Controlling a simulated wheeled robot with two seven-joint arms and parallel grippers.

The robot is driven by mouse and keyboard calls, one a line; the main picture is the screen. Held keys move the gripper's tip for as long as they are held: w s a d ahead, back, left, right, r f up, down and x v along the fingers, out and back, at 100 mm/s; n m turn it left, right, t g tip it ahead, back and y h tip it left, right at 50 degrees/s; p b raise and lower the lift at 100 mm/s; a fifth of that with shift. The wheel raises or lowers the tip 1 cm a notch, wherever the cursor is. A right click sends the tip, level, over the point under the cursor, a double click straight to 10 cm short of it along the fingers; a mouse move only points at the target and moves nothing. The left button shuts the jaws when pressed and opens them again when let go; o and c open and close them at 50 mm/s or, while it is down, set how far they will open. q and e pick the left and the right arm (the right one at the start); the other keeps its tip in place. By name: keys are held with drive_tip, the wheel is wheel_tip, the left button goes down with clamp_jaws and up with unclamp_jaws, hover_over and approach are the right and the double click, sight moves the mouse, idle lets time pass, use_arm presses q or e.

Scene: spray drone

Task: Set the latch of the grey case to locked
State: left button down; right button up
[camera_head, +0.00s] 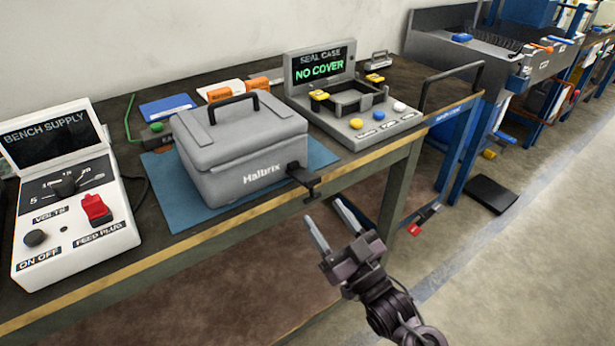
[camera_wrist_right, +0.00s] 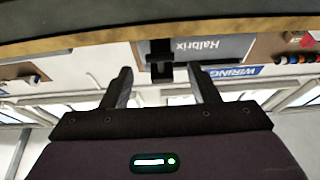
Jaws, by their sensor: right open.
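The grey case (camera_head: 240,145), marked Halbrix, sits closed on a blue mat with its black handle up on the lid. Its black latch (camera_head: 304,178) sticks out at the front right corner, over the bench edge. I cannot tell its setting. My right gripper (camera_head: 323,210) is open and empty, just in front of the latch and apart from it. My left gripper is not in view.
The bench (camera_head: 150,262) has a yellow front edge. A white bench supply (camera_head: 70,190) stands left of the case. A grey seal-case unit (camera_head: 350,105), its screen reading NO COVER, stands behind right. The space around my right gripper in front of the bench is clear.

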sight(314, 199)
drive_tip(key=x, duration=0.7)
drive_tip(key=shift+w+a, duration=0.15)
drive_tip(key=shift+w, duration=0.05)
clamp_jaws()
